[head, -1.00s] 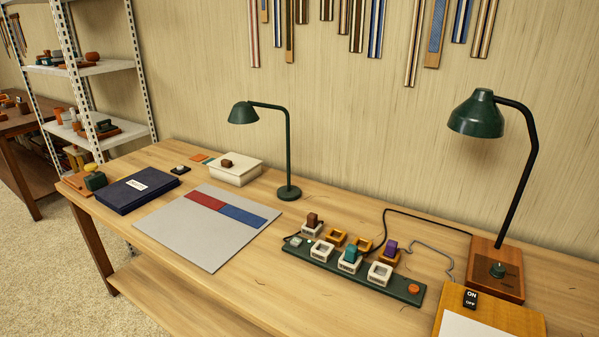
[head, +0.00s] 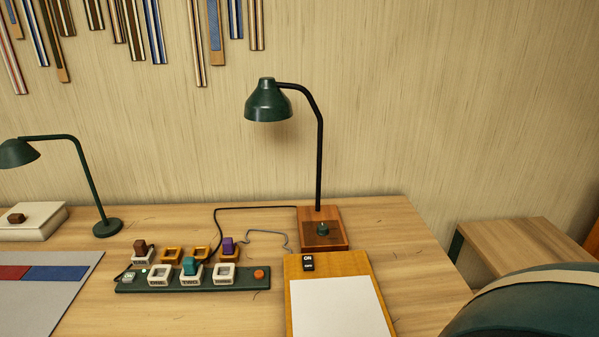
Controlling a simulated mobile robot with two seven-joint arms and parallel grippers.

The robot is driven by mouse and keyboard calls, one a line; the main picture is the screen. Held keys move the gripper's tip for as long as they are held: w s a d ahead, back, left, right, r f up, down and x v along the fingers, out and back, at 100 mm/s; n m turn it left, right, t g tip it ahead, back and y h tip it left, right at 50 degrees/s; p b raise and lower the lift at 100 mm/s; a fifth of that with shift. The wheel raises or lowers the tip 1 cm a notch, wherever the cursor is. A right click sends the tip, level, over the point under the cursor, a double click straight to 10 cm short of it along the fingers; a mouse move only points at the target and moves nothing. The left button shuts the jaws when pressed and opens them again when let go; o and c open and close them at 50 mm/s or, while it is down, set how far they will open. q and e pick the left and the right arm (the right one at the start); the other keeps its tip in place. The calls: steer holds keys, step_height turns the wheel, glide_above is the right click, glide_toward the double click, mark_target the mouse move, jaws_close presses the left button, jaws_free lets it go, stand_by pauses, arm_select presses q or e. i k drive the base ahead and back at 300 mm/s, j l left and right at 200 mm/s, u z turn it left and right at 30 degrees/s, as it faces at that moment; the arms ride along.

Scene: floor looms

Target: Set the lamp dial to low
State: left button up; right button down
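The lamp (head: 268,102) with a dark green shade and black bent arm stands near the back right of the table, on a square wooden base (head: 335,240). The lamp dial (head: 322,229) is a small dark knob on top of that base. Its markings are too small to read in the head view, so its setting cannot be told. No light shows from the shade. Neither of my grippers is in view.
A wooden board (head: 372,262) with white paper and an ON/OFF switch (head: 308,263) lies before the lamp base. A green strip (head: 190,283) with several sockets and blocks sits left of it. A second green lamp (head: 108,228) stands further left. The table right of the base is clear.

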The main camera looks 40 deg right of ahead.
mark_target(322, 230)
steer(key=z, duration=1.3)
